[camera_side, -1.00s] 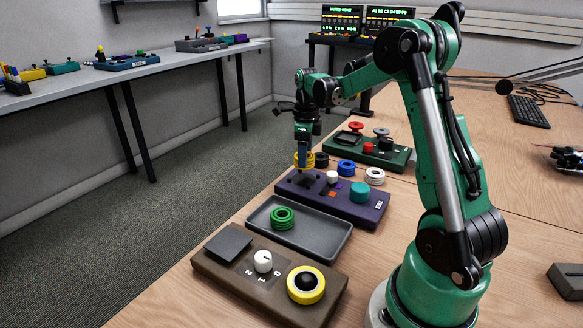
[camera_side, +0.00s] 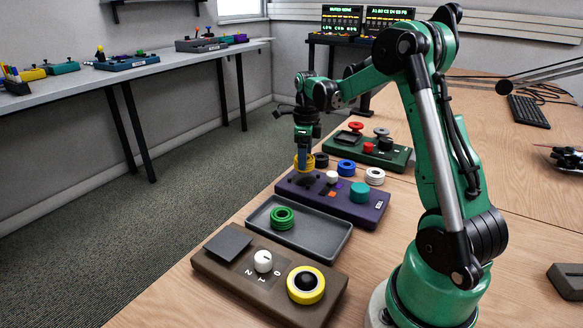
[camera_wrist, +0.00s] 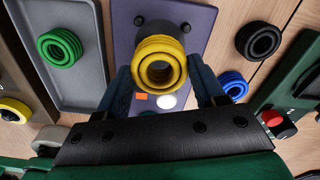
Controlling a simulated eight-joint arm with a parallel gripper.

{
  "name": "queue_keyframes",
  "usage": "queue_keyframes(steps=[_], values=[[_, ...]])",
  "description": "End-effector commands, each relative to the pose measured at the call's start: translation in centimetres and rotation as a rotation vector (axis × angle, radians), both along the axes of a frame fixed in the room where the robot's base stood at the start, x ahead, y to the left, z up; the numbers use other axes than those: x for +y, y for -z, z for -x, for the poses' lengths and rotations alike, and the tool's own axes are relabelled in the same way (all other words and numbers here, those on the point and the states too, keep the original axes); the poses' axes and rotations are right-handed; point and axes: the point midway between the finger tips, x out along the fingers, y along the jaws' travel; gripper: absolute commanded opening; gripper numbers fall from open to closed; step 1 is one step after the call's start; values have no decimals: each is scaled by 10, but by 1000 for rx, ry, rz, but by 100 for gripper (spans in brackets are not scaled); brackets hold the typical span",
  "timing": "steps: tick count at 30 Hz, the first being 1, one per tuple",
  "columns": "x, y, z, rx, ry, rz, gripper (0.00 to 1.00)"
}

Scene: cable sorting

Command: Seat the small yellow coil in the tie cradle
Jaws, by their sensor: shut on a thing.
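The small yellow coil (camera_side: 300,165) is held between the fingers of my gripper (camera_side: 304,160), above the far-left end of the purple board (camera_side: 335,206). In the wrist view the coil (camera_wrist: 159,62) shows as stacked rings between the two blue fingers of my gripper (camera_wrist: 163,74). A dark fitting (camera_side: 308,181), which looks like the tie cradle, is on the board just below the coil. In the wrist view this dark fitting (camera_wrist: 165,28) is partly hidden behind the coil. I cannot tell whether they touch.
A black coil (camera_side: 321,160), a blue coil (camera_side: 346,167) and a white coil (camera_side: 375,176) stand beyond the board. The board also bears a teal knob (camera_side: 360,192) and a white knob (camera_side: 332,177). A green coil (camera_side: 282,218) lies in the grey tray (camera_side: 326,238) nearer the camera.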

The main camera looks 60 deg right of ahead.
Motion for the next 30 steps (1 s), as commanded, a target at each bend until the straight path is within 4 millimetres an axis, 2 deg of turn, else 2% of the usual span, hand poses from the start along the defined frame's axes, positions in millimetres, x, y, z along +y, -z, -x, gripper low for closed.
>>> queue_keyframes(steps=[18, 30], values=[[0, 17, 0, 0, 0, 0, 8], [0, 18, 0, 0, 0, 0, 8]])
